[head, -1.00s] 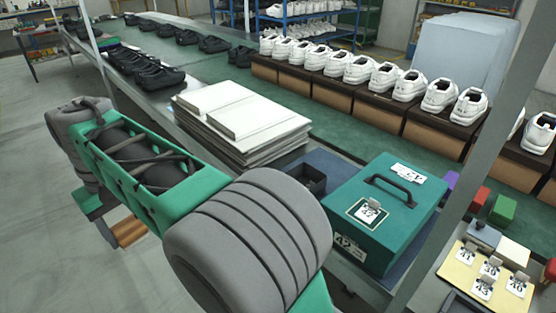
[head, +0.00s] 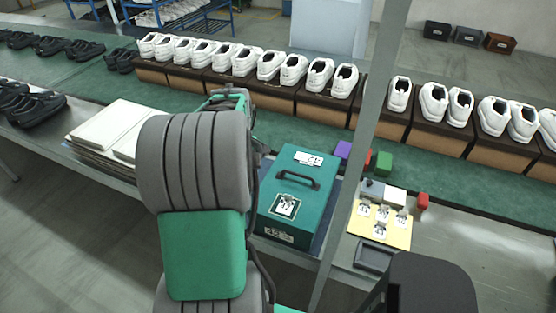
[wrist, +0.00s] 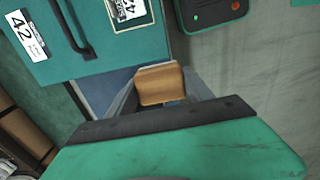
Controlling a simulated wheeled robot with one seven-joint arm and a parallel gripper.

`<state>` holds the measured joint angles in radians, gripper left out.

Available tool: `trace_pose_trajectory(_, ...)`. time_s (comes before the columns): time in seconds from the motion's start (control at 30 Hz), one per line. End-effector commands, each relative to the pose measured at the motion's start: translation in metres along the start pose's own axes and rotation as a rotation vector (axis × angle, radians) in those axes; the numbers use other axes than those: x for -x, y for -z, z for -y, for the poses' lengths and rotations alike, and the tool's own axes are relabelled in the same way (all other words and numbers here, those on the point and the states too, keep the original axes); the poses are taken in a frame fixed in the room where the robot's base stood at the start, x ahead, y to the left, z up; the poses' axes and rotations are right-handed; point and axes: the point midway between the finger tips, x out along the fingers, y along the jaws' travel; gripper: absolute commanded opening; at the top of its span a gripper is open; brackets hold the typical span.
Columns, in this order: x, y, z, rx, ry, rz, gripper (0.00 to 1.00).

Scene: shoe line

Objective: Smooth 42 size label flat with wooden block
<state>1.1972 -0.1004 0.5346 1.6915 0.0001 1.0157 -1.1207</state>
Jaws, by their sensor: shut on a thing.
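A teal box (head: 290,232) with a dark handle stands on the bench in the head view. In the wrist view, a 42 label (wrist: 26,34) and the framed label (wrist: 128,10), cut by the top edge, show on the lid. My gripper (wrist: 160,91) is shut on the wooden block (wrist: 160,83), beside the box edge and apart from both labels. My arm hides the gripper in the head view.
A yellow board (head: 382,228) with several number tags lies right of the box. Purple, red and green blocks (head: 384,163) stand behind it. A grey post (head: 362,170) rises beside the box. A stack of white sheets (head: 105,128) lies left; white shoes line the conveyor.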

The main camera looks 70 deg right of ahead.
Motion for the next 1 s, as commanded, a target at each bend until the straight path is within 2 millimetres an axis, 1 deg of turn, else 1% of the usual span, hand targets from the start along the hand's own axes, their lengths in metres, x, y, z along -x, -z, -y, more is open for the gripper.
trace_pose_trajectory(0.03,0.016,-0.03,-0.011,-0.019,0.003,0.001,0.27)
trace_pose_trajectory(0.1,0.016,-0.064,-0.021,-0.021,0.003,0.001,0.27)
trace_pose_trajectory(0.2,0.015,-0.098,-0.029,-0.021,0.001,0.0,0.27)
trace_pose_trajectory(0.3,0.012,-0.116,-0.031,-0.019,0.001,0.0,0.27)
trace_pose_trajectory(0.4,0.007,-0.119,-0.031,-0.016,0.0,0.0,0.27)
trace_pose_trajectory(0.57,-0.008,-0.119,-0.031,-0.016,0.0,0.0,0.27)
trace_pose_trajectory(0.83,-0.042,-0.118,-0.031,-0.016,0.0,0.0,0.27)
trace_pose_trajectory(1.0,-0.051,-0.118,-0.032,-0.016,-0.001,0.0,0.27)
